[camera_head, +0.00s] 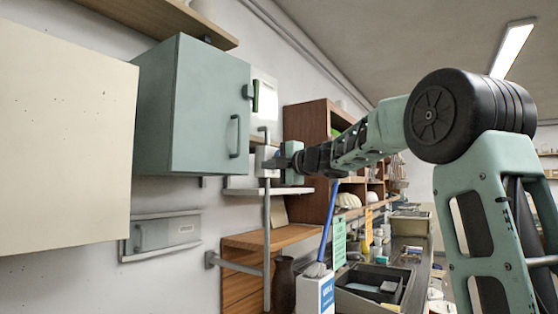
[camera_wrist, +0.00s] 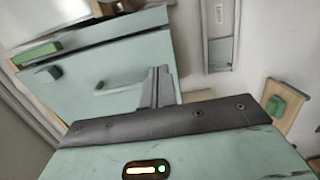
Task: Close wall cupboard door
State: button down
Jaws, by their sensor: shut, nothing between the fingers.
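The wall cupboard (camera_head: 160,110) is a pale teal box on the wall, left of centre in the head view. Its teal face (camera_head: 208,105) carries a bar handle near the lower right edge. I cannot tell for sure how far its door stands open. A teal panel with handles (camera_wrist: 120,65) also shows in the wrist view, beyond my fingers. My gripper (camera_head: 277,163) is to the right of the cupboard, at about the height of its lower edge, with a gap between them in the picture. Its fingers (camera_wrist: 160,76) are shut and empty.
A large cream panel (camera_head: 60,140) fills the near left. A wooden shelf (camera_head: 165,18) is above the cupboard. Below my gripper are a metal upright (camera_head: 267,245), a narrow shelf (camera_head: 265,191) and a white box (camera_head: 316,292) with a blue-handled tool. Brown shelving (camera_head: 308,140) stands behind.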

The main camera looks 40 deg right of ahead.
aim_at(244, 166)
jog(key=p+x, duration=0.3)
jog(key=x, duration=0.5)
jog(key=shift+w, duration=0.2)
jog(key=shift+w+a+r+p, duration=0.1)
jog(key=shift+w+r+p, duration=0.05)
jog(key=shift+w+p, duration=0.15)
jog(key=p+x, duration=0.1)
jog(key=x, duration=0.1)
jog(key=shift+w+p, duration=0.4)
jog(key=shift+s+r, duration=0.1)
